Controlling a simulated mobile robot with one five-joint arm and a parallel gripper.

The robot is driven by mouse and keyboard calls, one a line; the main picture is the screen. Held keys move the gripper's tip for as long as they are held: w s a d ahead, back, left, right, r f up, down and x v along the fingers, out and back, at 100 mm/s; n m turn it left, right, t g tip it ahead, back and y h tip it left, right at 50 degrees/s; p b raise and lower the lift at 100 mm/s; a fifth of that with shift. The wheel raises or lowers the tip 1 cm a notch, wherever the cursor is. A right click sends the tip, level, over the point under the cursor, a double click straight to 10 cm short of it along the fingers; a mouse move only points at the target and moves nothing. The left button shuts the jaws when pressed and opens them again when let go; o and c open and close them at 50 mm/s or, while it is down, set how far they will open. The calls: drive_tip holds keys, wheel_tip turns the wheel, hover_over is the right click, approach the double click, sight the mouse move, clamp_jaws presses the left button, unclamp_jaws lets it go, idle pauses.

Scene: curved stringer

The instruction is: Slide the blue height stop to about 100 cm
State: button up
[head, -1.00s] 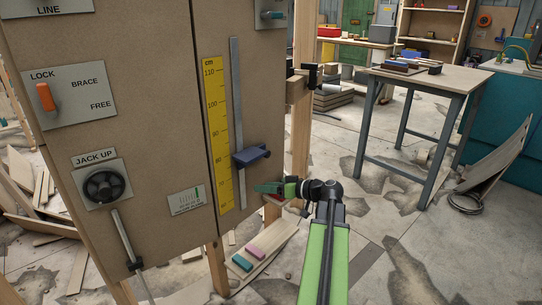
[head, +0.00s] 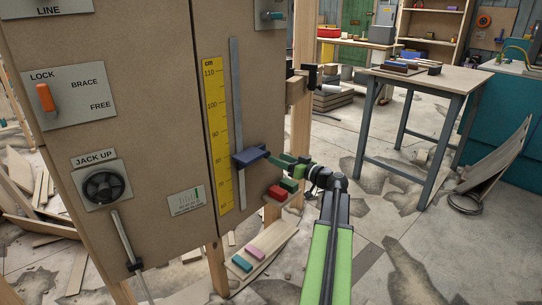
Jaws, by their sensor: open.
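The blue height stop (head: 250,156) sits on a grey vertical rail (head: 237,100) fixed to the brown panel. Beside the rail is a yellow cm scale (head: 217,120). The stop is well below the 100 mark, roughly level with the lower 80s, though the small figures are hard to read. My gripper (head: 273,158) is open, with its green fingers pointing left at the right end of the stop. I cannot tell whether the fingers touch the stop or lie around its edge.
The panel also carries an orange lock lever (head: 45,97) and a black jack wheel (head: 103,186). A grey-legged table (head: 430,80) stands to the right.

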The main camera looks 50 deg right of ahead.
drive_tip(key=w, duration=0.5)
drive_tip(key=shift+w+a, duration=0.15)
clamp_jaws()
idle(1.1)
